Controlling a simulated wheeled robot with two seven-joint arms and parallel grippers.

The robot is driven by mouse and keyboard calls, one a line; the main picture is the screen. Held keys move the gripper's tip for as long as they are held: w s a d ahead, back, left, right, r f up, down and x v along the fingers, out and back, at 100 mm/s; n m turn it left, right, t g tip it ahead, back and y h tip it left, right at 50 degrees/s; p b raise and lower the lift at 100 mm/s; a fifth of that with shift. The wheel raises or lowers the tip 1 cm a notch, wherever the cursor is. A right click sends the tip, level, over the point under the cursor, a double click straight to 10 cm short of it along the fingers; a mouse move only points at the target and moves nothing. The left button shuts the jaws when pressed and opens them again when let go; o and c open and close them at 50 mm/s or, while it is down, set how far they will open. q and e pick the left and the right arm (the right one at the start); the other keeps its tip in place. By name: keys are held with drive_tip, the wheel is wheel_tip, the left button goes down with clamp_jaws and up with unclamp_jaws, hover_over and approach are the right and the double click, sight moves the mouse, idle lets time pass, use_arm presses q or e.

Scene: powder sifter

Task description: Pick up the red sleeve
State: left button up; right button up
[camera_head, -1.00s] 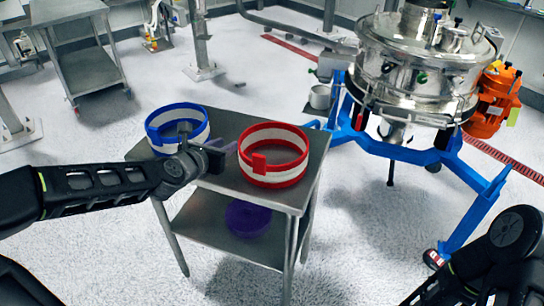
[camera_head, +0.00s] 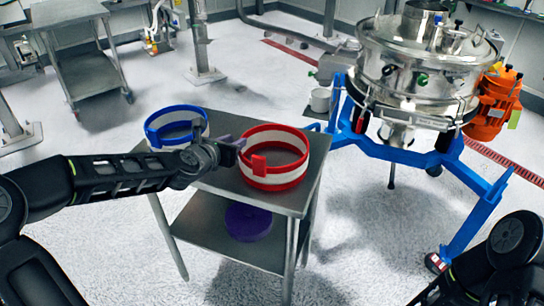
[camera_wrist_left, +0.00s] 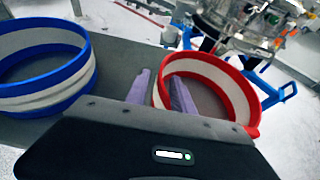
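The red sleeve (camera_head: 290,178), a red ring with a white band and a red tab, stands on the steel cart's top at the right. In the left wrist view the red sleeve (camera_wrist_left: 222,75) is right of centre. My left gripper (camera_head: 235,145) is beside its left rim. In the wrist view, its purple fingers (camera_wrist_left: 162,90) are apart, with the sleeve's near-left wall showing between them; the right finger appears over the ring's inside. I cannot tell whether they touch it. My right gripper is out of view; only part of that arm shows at bottom right.
A similar blue sleeve (camera_head: 176,112) stands left of the red one on the cart (camera_head: 232,189). A purple round object (camera_head: 248,221) lies on the lower shelf. A steel sifter (camera_head: 420,70) on a blue frame (camera_head: 405,153) stands behind right.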

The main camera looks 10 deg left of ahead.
use_arm(q)
drive_tip(key=x, duration=0.4)
drive_tip(key=shift+w+f+p, duration=0.2)
drive_tip(key=shift+p, duration=0.1)
drive_tip(key=shift+c, duration=0.2)
clamp_jaws()
idle(1.3)
